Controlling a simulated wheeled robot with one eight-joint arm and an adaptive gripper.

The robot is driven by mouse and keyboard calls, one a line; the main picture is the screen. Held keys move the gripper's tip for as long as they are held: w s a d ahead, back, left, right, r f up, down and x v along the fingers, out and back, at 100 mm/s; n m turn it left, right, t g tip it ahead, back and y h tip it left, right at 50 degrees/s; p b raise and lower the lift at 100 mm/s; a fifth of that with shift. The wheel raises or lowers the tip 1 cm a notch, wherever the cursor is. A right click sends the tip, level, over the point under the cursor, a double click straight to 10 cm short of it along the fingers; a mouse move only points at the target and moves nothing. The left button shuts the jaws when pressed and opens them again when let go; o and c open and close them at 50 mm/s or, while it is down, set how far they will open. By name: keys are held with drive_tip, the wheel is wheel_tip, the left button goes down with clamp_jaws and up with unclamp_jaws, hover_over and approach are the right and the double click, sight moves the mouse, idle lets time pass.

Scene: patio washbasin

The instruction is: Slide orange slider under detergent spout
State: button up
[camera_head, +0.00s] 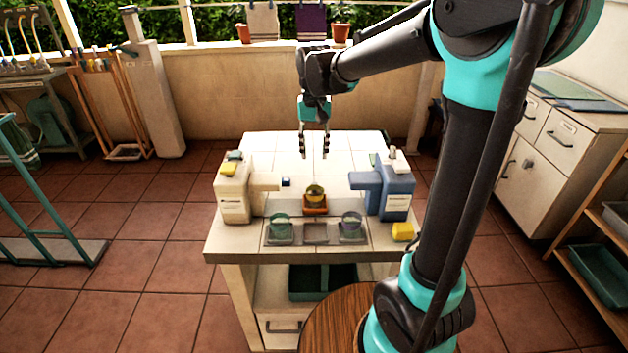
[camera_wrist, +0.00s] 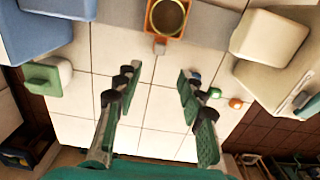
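The orange slider (camera_head: 316,211) sits mid-table with a yellowish cup (camera_head: 315,192) on it, between the two spouts and under neither. In the wrist view the slider (camera_wrist: 181,37) is at the top, with a small tab (camera_wrist: 160,49) on its near side. A cream dispenser (camera_head: 234,197) on the left has a spout (camera_head: 265,182) pointing right; a blue dispenser (camera_head: 397,197) on the right has a spout (camera_head: 365,181) pointing left. Their labels are too small to read. My gripper (camera_head: 314,155) is open and empty above the table's back half, apart from the slider; its fingers (camera_wrist: 158,82) are spread.
A green-topped block (camera_wrist: 42,77) stands near the blue dispenser. The back tiles are mostly clear.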

wheel_tip(320, 180, down, 11)
drive_tip(key=shift+f, duration=0.15)
idle(0.4)
clamp_jaws()
